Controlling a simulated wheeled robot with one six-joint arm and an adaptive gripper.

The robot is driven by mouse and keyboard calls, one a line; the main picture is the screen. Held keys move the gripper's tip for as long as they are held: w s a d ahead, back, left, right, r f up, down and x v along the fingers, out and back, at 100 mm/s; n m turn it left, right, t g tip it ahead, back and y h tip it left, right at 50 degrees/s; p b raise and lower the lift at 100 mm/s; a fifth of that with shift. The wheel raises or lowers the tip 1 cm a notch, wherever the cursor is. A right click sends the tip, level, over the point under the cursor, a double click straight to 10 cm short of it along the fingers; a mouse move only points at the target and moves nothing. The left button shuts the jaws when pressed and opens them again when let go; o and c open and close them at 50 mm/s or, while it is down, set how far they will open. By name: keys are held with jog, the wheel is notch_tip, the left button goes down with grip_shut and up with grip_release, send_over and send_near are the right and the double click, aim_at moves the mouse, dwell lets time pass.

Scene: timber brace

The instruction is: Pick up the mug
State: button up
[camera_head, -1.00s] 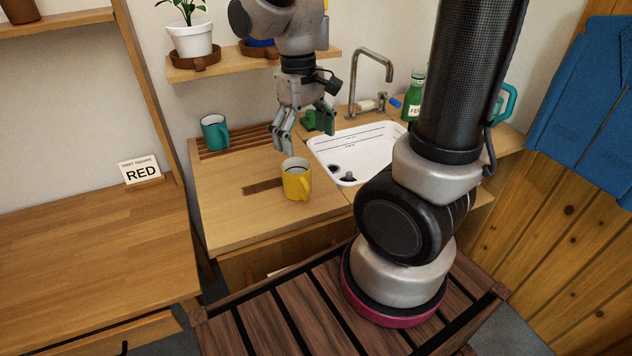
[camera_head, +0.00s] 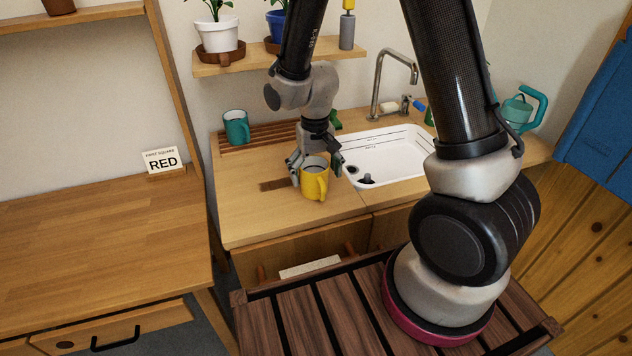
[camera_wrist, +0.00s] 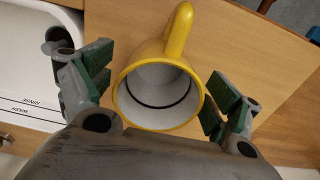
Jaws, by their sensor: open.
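A yellow mug (camera_head: 314,182) with a pale inside stands upright on the wooden counter, left of the sink. Its handle points to the front right in the head view. In the wrist view the mug (camera_wrist: 160,92) shows from above, with its handle toward the top. My gripper (camera_head: 316,172) is open and low over the mug, with one finger on each side of it. In the wrist view the green-padded fingers of my gripper (camera_wrist: 155,95) stand apart from the mug, with a gap on both sides. A second mug, teal (camera_head: 236,127), stands on the slatted rack behind.
The white sink (camera_head: 400,150) with a tall faucet (camera_head: 378,85) lies right of the mug. A shelf with potted plants (camera_head: 220,37) hangs above. A "RED" sign (camera_head: 162,161) stands on the left bench. The counter (camera_head: 245,210) left of the mug is clear.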

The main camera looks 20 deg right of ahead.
notch_tip(320, 180, down, 2)
jog(key=shift+f, duration=0.15)
jog(key=shift+c, duration=0.2)
jog(key=c, duration=1)
jog(key=shift+c, duration=0.2)
